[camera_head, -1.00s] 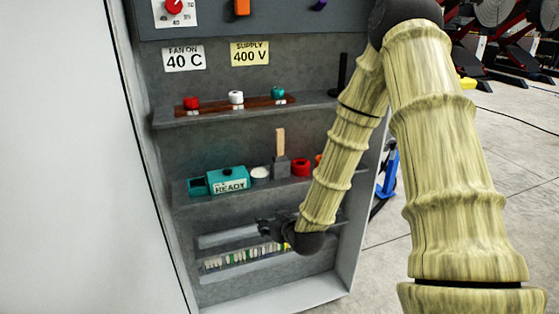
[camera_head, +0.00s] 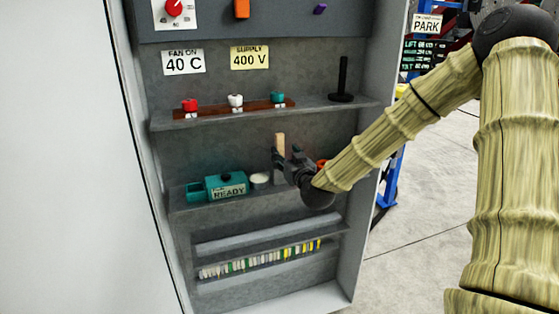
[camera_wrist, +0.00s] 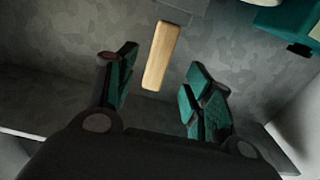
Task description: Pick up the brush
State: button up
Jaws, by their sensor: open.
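The brush shows as a light wooden handle (camera_head: 280,142) standing upright on the middle shelf of the cabinet. In the wrist view, the handle (camera_wrist: 160,55) lies between the two finger lines, with a grey block at its upper end. My gripper (camera_head: 289,160) is in front of the brush and hides its lower part in the head view. The fingers are open, with dark teal pads on either side of the handle and a visible gap on each side. I cannot tell how far the handle is from the fingertips in depth.
A teal box marked READY (camera_head: 228,186) and a white round item (camera_head: 260,179) stand left of my gripper. An orange-red item (camera_head: 322,163) is partly hidden at its right. The upper shelf (camera_head: 320,106) is above, and a row of terminals (camera_head: 260,259) is below.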

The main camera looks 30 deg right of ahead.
aim_at(281, 146)
jog(key=shift+r+p+x, duration=0.15)
jog(key=shift+p+x, duration=0.05)
jog(key=shift+x, duration=1.5)
jog(key=shift+r+p+x, duration=0.1)
jog(key=shift+p+x, duration=0.05)
jog(key=shift+x, duration=1.5)
jog(key=shift+c, duration=0.2)
jog(key=c, duration=1.1)
jog(key=shift+r, duration=0.15)
